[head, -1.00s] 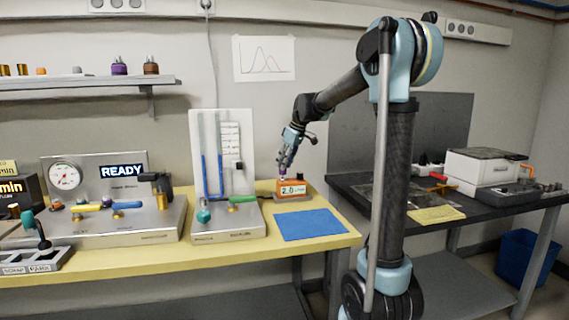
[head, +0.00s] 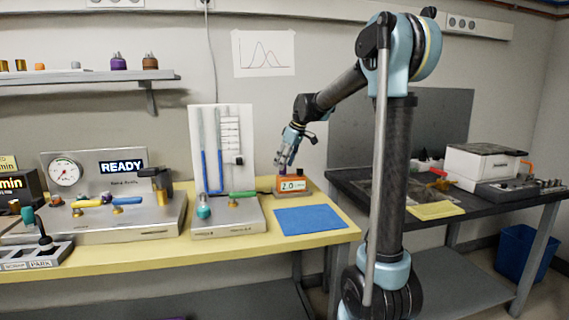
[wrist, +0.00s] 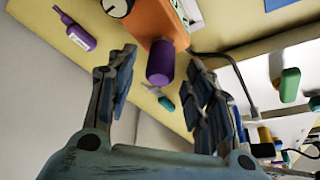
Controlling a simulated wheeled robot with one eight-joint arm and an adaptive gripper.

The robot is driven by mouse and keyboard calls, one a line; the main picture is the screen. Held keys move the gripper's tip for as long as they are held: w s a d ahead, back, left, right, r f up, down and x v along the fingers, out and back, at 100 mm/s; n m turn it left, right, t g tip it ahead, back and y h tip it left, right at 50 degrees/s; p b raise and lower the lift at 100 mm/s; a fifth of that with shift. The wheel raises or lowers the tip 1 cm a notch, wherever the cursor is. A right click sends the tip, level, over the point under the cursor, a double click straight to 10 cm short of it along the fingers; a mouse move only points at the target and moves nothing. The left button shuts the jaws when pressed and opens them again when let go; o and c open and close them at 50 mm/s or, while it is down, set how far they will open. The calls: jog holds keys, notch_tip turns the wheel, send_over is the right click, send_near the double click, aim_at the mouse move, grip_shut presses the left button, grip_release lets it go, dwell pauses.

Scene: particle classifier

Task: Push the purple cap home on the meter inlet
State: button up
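The purple cap (wrist: 160,62) sits on the end face of the orange meter (wrist: 153,18) in the wrist view. No clear gap shows between cap and meter there; I cannot tell how far on it is. In the head view the orange meter (head: 293,186) stands on the yellow bench with "2.0" on its display, and my fingers obscure the cap. My gripper (wrist: 160,70) is open, with its fingers apart on either side of the cap and clear of it. In the head view my gripper (head: 285,163) is just above the meter's left end.
A blue mat (head: 309,221) lies in front of the meter. The manometer stand (head: 228,222) is just left of it. A black knob (head: 300,174) rises from the meter's right side. A purple bottle (wrist: 76,32) shows in the wrist view. The dark side bench is to the right.

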jog(key=v, duration=1.2)
dwell(0.3)
jog(key=s+d+f+m+h, duration=0.1)
jog(key=s+d+f+m, duration=0.1)
jog(key=s+d+f, duration=0.35)
jog(key=s+d+f+m, duration=0.2)
jog(key=s, duration=0.6)
jog(key=s+d+f+m+h, duration=0.1)
jog(key=s+d+f+m, duration=0.1)
jog(key=s+d+f, duration=0.35)
jog(key=s+d+f+m+h, duration=0.1)
jog(key=s+d+f+m, duration=0.2)
jog(key=s+f, duration=0.5)
jog(key=s+d+f+m, duration=0.2)
jog(key=s+f+m, duration=0.1)
jog(key=s+f, duration=0.6)
jog(key=shift+s+d+h, duration=0.4)
jog(key=shift+s, duration=0.65)
